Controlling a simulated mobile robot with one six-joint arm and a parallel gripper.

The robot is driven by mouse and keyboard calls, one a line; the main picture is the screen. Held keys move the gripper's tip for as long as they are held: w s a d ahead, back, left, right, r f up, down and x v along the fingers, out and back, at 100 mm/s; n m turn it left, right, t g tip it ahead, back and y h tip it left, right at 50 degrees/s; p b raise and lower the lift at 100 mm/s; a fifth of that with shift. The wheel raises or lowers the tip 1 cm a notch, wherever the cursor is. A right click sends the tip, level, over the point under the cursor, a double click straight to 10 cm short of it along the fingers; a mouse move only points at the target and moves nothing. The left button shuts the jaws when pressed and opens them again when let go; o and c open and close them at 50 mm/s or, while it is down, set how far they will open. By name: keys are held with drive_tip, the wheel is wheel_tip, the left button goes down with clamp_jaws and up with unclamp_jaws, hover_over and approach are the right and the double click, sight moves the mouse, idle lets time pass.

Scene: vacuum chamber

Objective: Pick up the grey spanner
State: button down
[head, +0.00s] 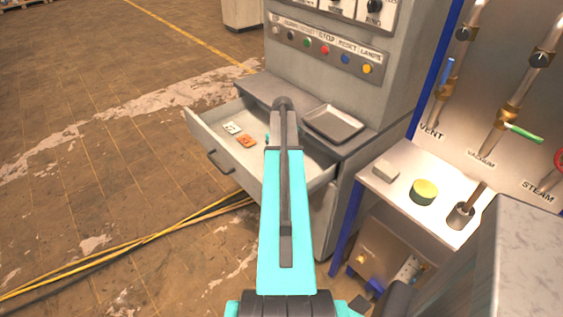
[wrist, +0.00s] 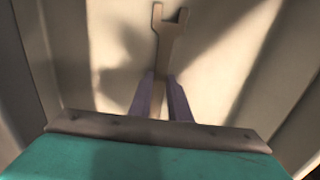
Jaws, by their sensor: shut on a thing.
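The grey spanner (wrist: 169,40) shows in the wrist view, with its open-ended head at the top and its shaft running down between my fingers. My gripper (wrist: 160,78) is shut on its shaft. A pale surface lies behind the spanner, and I cannot tell whether the spanner touches it. In the head view my arm reaches over the open drawer (head: 207,138) of the grey cabinet. The arm hides my gripper and the spanner there.
A grey tray (head: 334,124) rests on the cabinet ledge to the right. A bench with a yellow-topped round tin (head: 424,191) stands further right. Yellow cables (head: 120,250) cross the floor at left.

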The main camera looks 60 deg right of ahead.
drive_tip(key=shift+r, duration=0.15)
wheel_tip(320, 180, up, 10)
drive_tip(key=b, duration=0.2)
drive_tip(key=shift+f, duration=0.2)
drive_tip(key=shift+r, duration=0.1)
idle(0.7)
